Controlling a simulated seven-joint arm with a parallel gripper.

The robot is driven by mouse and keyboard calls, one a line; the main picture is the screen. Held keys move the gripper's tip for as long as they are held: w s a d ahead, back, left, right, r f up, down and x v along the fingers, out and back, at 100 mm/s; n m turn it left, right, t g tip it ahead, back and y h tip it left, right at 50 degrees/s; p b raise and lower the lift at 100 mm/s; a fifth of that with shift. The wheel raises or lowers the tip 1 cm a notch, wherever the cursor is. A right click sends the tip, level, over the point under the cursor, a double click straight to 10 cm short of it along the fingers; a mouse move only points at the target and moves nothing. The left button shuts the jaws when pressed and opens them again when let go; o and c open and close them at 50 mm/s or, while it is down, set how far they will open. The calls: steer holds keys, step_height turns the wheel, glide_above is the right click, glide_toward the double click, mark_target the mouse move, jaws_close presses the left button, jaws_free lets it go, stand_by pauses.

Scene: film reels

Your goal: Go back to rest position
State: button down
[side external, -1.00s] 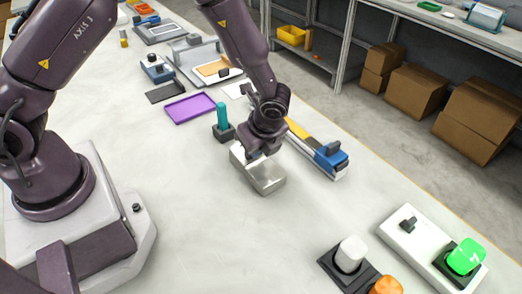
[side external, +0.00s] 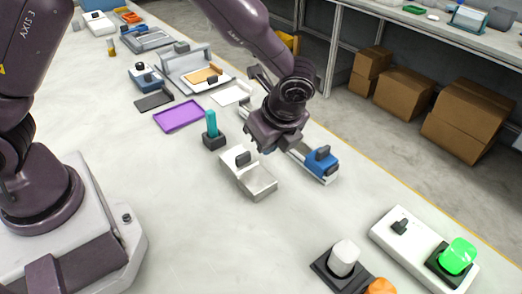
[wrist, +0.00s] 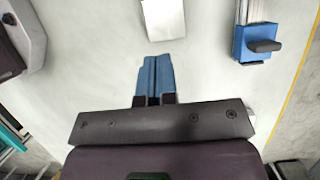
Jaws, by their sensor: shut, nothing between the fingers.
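My gripper (side external: 268,146) hangs above the table. In the wrist view its blue fingers (wrist: 154,78) are shut together with nothing between them. Below it in the side view is a pale box with a silver block (side external: 258,182) at its front and a black knob (side external: 242,159) on top. The silver block also shows at the top of the wrist view (wrist: 163,18), apart from the fingertips. No rest position is marked in these views.
A rail with a blue slider (side external: 321,162) lies right of my gripper. A teal handle (side external: 211,123) stands to its left, with a purple tray (side external: 180,116) behind. A lit green button (side external: 459,255) and white cylinder (side external: 344,257) are at front right.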

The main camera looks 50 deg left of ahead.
steer(key=s+a+r+n+t+h, duration=0.2)
steer(key=s+a+r+n, duration=0.3)
steer(key=s+r+n, duration=0.4)
steer(key=s+a+r+n+t+h, duration=0.2)
steer(key=s+a+r+n, duration=0.3)
steer(key=s+r+n, duration=0.4)
step_height(320, 180, up, 2)
steer(key=shift+a+r+t, duration=0.1)
steer(key=shift+a+t, duration=0.1)
steer(key=shift+t, duration=0.6)
